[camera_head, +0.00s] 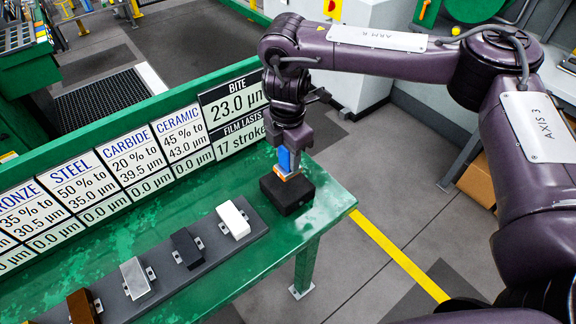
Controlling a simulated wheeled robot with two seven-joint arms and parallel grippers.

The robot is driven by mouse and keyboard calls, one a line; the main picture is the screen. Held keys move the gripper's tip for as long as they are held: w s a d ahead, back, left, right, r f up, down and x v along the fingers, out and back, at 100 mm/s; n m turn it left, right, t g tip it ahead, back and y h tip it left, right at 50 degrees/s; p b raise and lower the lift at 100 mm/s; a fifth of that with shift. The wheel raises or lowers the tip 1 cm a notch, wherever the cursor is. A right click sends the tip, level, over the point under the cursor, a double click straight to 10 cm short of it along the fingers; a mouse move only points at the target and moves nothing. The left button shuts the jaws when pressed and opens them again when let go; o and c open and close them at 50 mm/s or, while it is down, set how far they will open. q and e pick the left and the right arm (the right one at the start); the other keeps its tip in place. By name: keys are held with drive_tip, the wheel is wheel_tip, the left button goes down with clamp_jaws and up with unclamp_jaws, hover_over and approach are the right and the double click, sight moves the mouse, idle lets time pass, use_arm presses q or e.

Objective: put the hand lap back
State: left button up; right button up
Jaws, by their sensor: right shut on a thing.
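The hand lap appears to be the small blue piece (286,160) with an orange and pale lower edge. My right gripper (289,146) points straight down and is shut on its upper part. The piece stands upright over a black block (287,196) near the right end of the green bench (335,199). Its lower edge meets the top of the block in this view; I cannot tell whether it bears on it. My left gripper is not in view.
A dark rail (210,255) on the bench carries white (233,219), black (186,247), grey (135,278) and brown (83,306) blocks. A row of sign cards (182,140) stands along the back edge. Open floor with a yellow line (400,258) lies to the right.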

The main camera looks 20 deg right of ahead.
sight(287, 167)
drive_tip(key=shift+f, duration=0.3)
wheel_tip(287, 167, down, 3)
drive_tip(key=shift+f, duration=0.45)
drive_tip(key=o, duration=1.2)
drive_tip(key=shift+f, duration=0.1)
